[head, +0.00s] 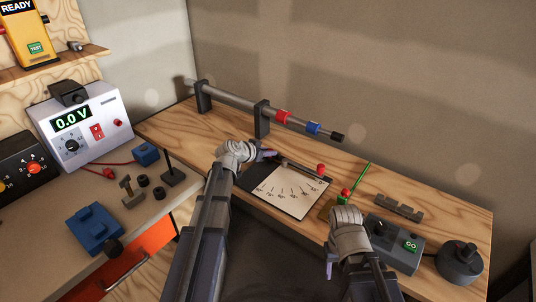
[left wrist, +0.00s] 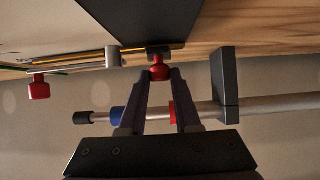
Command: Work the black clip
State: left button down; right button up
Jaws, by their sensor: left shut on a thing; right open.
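A dark bar (head: 298,168) lies along the far edge of a white angle-scale card (head: 290,193) on the bench, with a red knob (head: 321,168) at its right end. I cannot tell for certain which dark piece is the black clip. My left gripper (head: 266,155) is at the bar's left end. In the left wrist view its fingers (left wrist: 160,80) are shut on a red knob (left wrist: 160,72) beside a dark panel (left wrist: 145,18); the head view hides this knob. My right gripper (head: 345,212) is open near another red knob (head: 345,194); its fingers are mostly hidden.
A grey rod (head: 232,100) on dark posts, with red and blue rings and a black end, runs along the wall behind. A grey button box (head: 400,247), a dark round knob unit (head: 460,262) and a notched grey bracket (head: 398,207) stand right. Meter (head: 85,115) stands left.

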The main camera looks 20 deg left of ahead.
dwell(0.3)
pick_arm(q)
jog(key=c, duration=0.6)
grip_release()
jog(key=p+v, duration=0.4)
jog(key=v, duration=0.4)
jog(key=shift+f, duration=0.1)
